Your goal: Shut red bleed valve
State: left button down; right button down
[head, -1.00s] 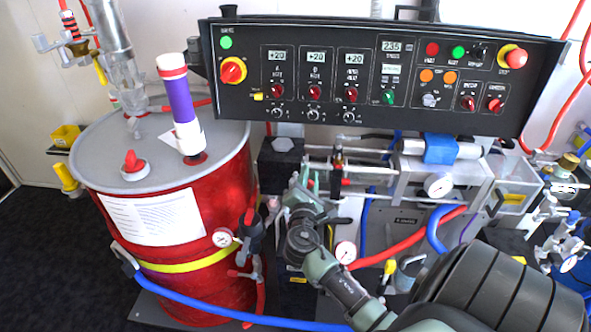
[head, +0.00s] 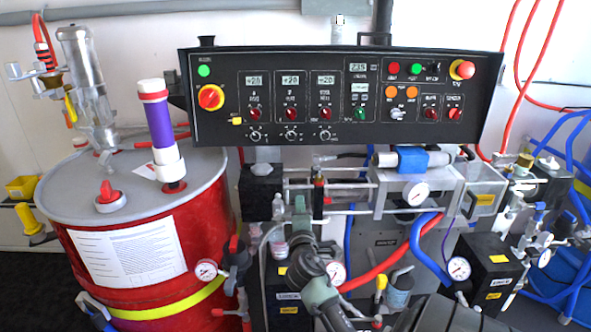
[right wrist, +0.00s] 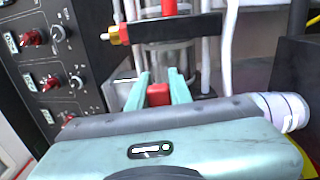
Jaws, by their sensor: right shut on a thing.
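My right gripper (head: 299,205) reaches up from below to the middle of the machine, under the control panel. In the right wrist view, its two pale green fingers (right wrist: 159,85) are shut on a small red handle (right wrist: 158,95), which I take to be the red bleed valve. Only the handle's near face shows there; the fingers hide its sides, and its turn angle is hard to tell. In the head view I cannot make out the handle behind my gripper. My left gripper is not in view.
The black control panel (head: 345,140) overhangs the work spot. A red drum (head: 205,245) stands at the left. A black bar with a brass end (right wrist: 170,28) crosses just beyond my fingers. A round gauge (head: 417,193), red hose (head: 395,258) and blue hose (head: 425,255) lie to the right.

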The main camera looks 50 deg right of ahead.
jog(key=shift+f, duration=0.3)
jog(key=shift+m, duration=0.4)
jog(key=c, duration=1.3)
grip_release()
jog(key=v, duration=0.7)
jog(key=shift+s+a, duration=0.25)
jog(key=shift+a, duration=0.05)
